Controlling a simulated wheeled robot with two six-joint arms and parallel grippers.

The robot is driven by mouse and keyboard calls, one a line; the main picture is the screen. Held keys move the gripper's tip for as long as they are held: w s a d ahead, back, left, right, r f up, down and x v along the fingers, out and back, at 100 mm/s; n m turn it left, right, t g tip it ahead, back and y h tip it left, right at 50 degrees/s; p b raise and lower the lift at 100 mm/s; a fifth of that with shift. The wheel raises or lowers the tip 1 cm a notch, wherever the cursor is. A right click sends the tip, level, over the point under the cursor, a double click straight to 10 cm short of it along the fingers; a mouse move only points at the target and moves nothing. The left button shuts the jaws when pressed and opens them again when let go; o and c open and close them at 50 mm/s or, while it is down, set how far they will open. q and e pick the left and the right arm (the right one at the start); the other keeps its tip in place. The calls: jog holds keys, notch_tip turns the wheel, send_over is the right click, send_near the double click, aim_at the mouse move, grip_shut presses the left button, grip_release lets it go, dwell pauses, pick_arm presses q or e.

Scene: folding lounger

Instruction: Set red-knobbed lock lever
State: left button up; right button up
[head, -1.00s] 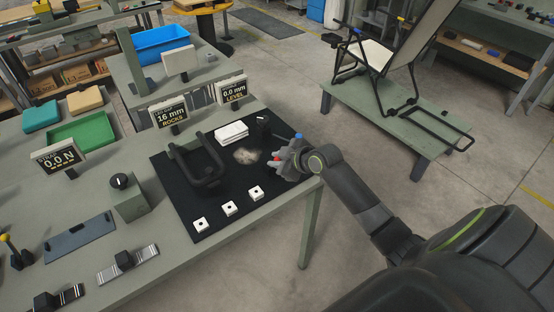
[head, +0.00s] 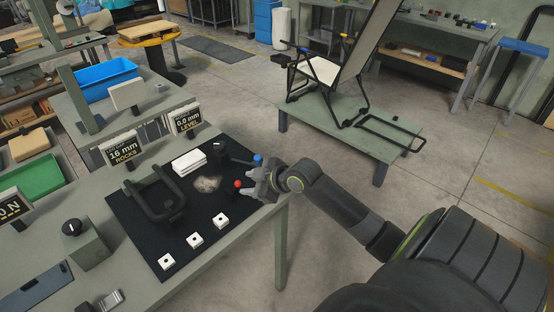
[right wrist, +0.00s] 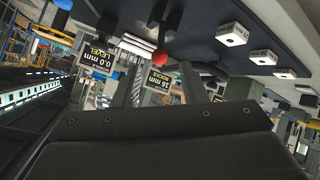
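The red knob of the lock lever (head: 238,184) shows at the right end of the black mat. In the right wrist view the red knob (right wrist: 160,57) sits on a dark stem, between the two fingers in the picture. My right gripper (head: 256,185) is at the mat's right edge, beside the knob, with its fingers apart and pointing left. In the right wrist view the gripper (right wrist: 162,88) is open with nothing held; I cannot tell its exact gap to the knob. A blue knob (head: 257,160) is just behind the gripper. My left gripper is not in view.
The folding lounger (head: 318,70) stands on a separate green platform (head: 345,130) behind. The black mat (head: 180,235) holds a black U-shaped frame (head: 160,212), white blocks (head: 195,240) and a white stack (head: 189,163). Signs (head: 122,149) stand at the bench's back.

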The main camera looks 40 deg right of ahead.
jog(key=v, duration=1.1)
jog(key=shift+s, duration=0.15)
jog(key=shift+r, duration=0.1)
jog(key=d+f+m+h, duration=0.25)
jog(key=d+f, duration=0.35)
jog(key=f, duration=0.3)
jog(key=d+f+m+h, duration=0.25)
jog(key=d+f, duration=0.35)
jog(key=f, duration=0.3)
jog(key=s+d+f+m+g, duration=0.1)
jog(key=s+f+m+g, duration=0.1)
jog(key=s+f, duration=0.45)
jog(key=s+f+m+g, duration=0.1)
jog(key=s+f, duration=0.2)
jog(key=f, duration=0.6)
jog(key=s+a+f+m+g, duration=0.1)
jog(key=s+a+f+g, duration=0.35)
jog(key=s+f, duration=0.8)
jog(key=s+a+f+g, duration=0.1)
jog(key=s+a+f, duration=0.3)
jog(key=s+a, duration=0.3)
jog(key=s+a+f+g+y, duration=0.1)
jog(key=s+a+f, duration=0.4)
jog(key=s+a, duration=0.3)
jog(key=shift+s, duration=0.15)
